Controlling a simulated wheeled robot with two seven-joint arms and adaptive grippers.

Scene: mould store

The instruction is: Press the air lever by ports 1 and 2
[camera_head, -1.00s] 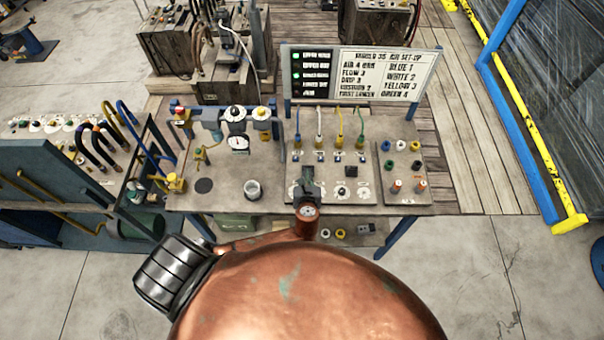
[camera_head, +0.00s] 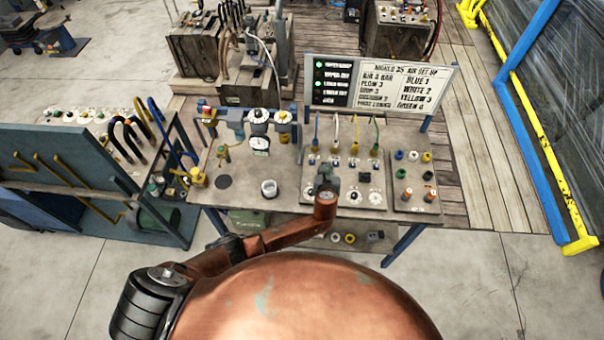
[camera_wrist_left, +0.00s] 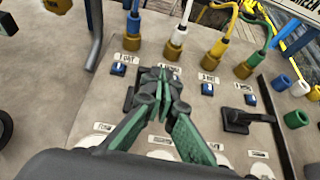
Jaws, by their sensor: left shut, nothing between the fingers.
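My left gripper (camera_head: 325,172) is over the port panel (camera_head: 318,146), its dark fingers pointing down toward the panel. In the left wrist view its green-padded fingers (camera_wrist_left: 162,85) are shut, with nothing between them. A dark piece (camera_wrist_left: 129,99) shows just left of the fingers, below the labels of ports 1 and 2; the fingers hide most of that spot, so I cannot tell whether they touch it. A second black lever (camera_wrist_left: 245,118) stands clear at the right, below ports 3 and 4; it also shows in the head view (camera_head: 364,178). My right gripper is out of view.
Coloured hoses rise from the port fittings (camera_wrist_left: 175,48). Small blue pieces (camera_wrist_left: 118,69) sit below the port labels. A sign board (camera_head: 400,84) stands behind the panel. A socket block (camera_head: 416,180) lies right.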

